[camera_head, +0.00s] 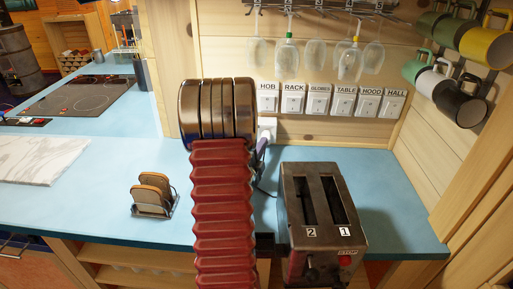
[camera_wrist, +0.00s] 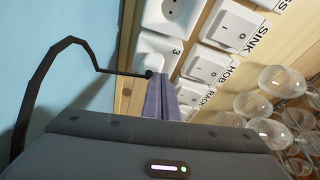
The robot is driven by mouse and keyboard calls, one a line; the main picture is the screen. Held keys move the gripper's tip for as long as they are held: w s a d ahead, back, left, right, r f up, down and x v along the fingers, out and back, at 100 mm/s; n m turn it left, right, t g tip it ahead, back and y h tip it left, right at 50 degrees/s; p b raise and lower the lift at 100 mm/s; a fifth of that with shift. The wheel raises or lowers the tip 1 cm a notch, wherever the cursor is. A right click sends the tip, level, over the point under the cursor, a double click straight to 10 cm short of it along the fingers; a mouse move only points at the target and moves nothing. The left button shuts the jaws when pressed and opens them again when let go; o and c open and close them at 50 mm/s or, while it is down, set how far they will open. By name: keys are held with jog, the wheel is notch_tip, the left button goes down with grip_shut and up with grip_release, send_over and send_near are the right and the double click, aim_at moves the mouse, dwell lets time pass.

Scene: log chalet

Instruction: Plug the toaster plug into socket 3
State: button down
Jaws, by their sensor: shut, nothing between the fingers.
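In the wrist view a white plug (camera_wrist: 153,48) with a black cable (camera_wrist: 75,41) sits at the socket marked 3 (camera_wrist: 176,52). It appears to be in that socket, but I cannot tell how deep. My gripper (camera_wrist: 168,84) is shut and empty, its tips just short of the plug; I cannot tell whether they touch it. In the head view my arm hides most of the gripper (camera_head: 263,146), which is by the wall. The toaster (camera_head: 320,215) stands on the blue counter, right of my arm, with a dark cable behind it.
Labelled switches (camera_head: 343,100) line the wall, with glasses (camera_head: 350,62) hanging above and mugs (camera_head: 484,42) at right. An empty socket (camera_wrist: 178,14) is beside socket 3. A toast rack (camera_head: 152,198) stands left of my arm. The blue counter (camera_head: 95,215) is clear around it.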

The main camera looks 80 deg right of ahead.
jog(key=shift+d, duration=0.2)
dwell(0.5)
jog(key=shift+a, duration=0.15)
jog(key=shift+s+a, duration=0.15)
jog(key=shift+a, duration=0.55)
jog(key=shift+s+a, duration=0.15)
jog(key=shift+a, duration=0.5)
jog(key=shift+w+a+f, duration=0.1)
jog(key=shift+w+a, duration=0.1)
jog(key=shift+a, duration=1.7)
jog(key=shift+w+a+f, duration=0.1)
jog(key=shift+w+a, duration=0.1)
jog(key=shift+a, duration=1.7)
